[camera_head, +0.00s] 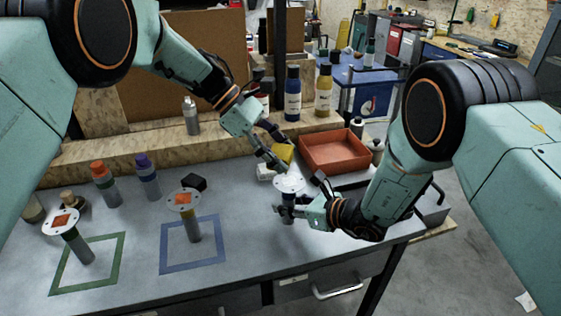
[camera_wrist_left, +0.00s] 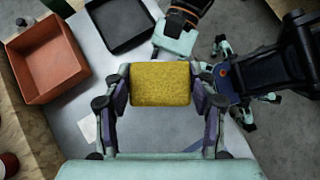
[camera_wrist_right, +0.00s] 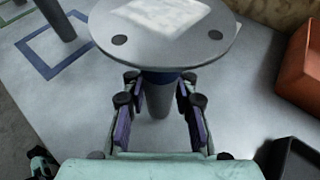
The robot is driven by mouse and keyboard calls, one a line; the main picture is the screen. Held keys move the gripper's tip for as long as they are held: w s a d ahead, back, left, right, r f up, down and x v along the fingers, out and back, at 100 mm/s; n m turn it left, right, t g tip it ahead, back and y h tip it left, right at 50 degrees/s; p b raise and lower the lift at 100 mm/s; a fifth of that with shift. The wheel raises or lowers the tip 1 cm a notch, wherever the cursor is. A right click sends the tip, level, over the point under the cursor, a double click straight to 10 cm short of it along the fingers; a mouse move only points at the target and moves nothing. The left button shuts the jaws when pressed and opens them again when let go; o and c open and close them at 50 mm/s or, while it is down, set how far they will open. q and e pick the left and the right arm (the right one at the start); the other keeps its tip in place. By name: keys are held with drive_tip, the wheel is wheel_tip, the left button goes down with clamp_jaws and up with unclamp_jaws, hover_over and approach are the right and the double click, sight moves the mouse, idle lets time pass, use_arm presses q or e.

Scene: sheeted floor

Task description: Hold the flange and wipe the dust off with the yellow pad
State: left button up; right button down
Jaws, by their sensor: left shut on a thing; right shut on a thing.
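My left gripper (camera_head: 274,148) is shut on the yellow pad (camera_head: 284,154). The pad also fills the space between its fingers in the left wrist view (camera_wrist_left: 160,83). My right gripper (camera_head: 290,207) is shut around the stem of a flange (camera_head: 289,184), just under its pale round disc. In the right wrist view the flange disc (camera_wrist_right: 165,42) has a whitish patch of dust (camera_wrist_right: 165,12) on top, and its stem has a blue band.
Two other flanges with orange squares stand at the left, one by a green outline (camera_head: 118,262) and one by a blue outline (camera_head: 216,232). A red tray (camera_head: 333,150) is behind my right gripper. Bottles and a black block (camera_head: 195,183) stand toward the back.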

use_arm(q)
drive_tip(key=shift+r, duration=1.25)
drive_tip(key=shift+f, duration=0.1)
